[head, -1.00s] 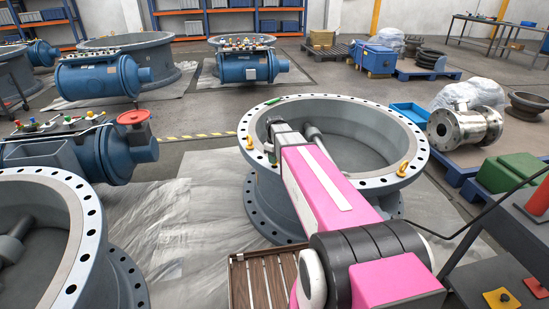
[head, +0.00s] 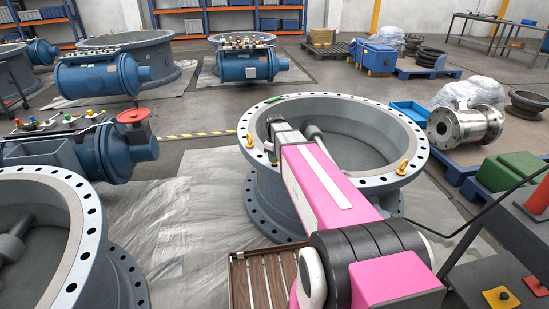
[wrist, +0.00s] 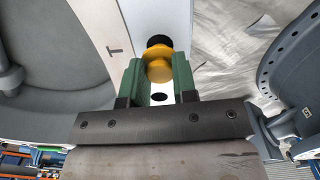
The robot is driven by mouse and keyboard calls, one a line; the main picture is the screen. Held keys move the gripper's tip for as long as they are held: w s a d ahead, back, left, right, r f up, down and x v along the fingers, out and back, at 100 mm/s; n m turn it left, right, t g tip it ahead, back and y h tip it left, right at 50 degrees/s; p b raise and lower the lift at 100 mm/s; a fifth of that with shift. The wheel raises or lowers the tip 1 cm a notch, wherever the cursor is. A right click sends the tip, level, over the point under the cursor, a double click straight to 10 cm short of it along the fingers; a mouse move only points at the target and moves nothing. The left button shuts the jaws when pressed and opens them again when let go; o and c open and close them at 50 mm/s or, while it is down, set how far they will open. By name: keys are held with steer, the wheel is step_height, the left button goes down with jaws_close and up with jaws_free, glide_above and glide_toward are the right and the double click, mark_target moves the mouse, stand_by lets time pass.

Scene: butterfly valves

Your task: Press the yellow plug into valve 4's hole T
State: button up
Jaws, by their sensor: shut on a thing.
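The yellow plug (wrist: 159,68) is between the two green fingers of my gripper (wrist: 158,75), which is shut on it. The plug is over the pale flange rim (wrist: 183,15) of a large valve. A dark hole (wrist: 159,41) shows just beyond the plug, and the plug overlaps its near edge. I cannot tell whether the plug is in the hole. A T-shaped mark (wrist: 115,50) is on the rim left of the hole. In the head view my arm reaches over the valve (head: 404,120) to the far left part of its rim; the plug is hidden there.
A second hole (wrist: 159,97) shows between the fingers. Another valve ring (head: 75,250) stands at the left front.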

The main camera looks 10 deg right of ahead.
steer(key=shift+f, duration=1.15)
stand_by(0.8)
steer(key=o, duration=1.5)
steer(key=shift+r, duration=2.95)
steer(key=shift+s, duration=0.1)
steer(key=s+f+m, duration=0.2)
steer(key=s+m, duration=0.1)
steer(key=s, duration=0.4)
steer(key=s+f+m, duration=0.2)
steer(key=s+m, duration=0.1)
steer(key=s, duration=0.4)
steer(key=s+f+m, duration=0.2)
steer(key=s+m, duration=0.1)
steer(key=s, duration=0.5)
steer(key=shift+f, duration=0.15)
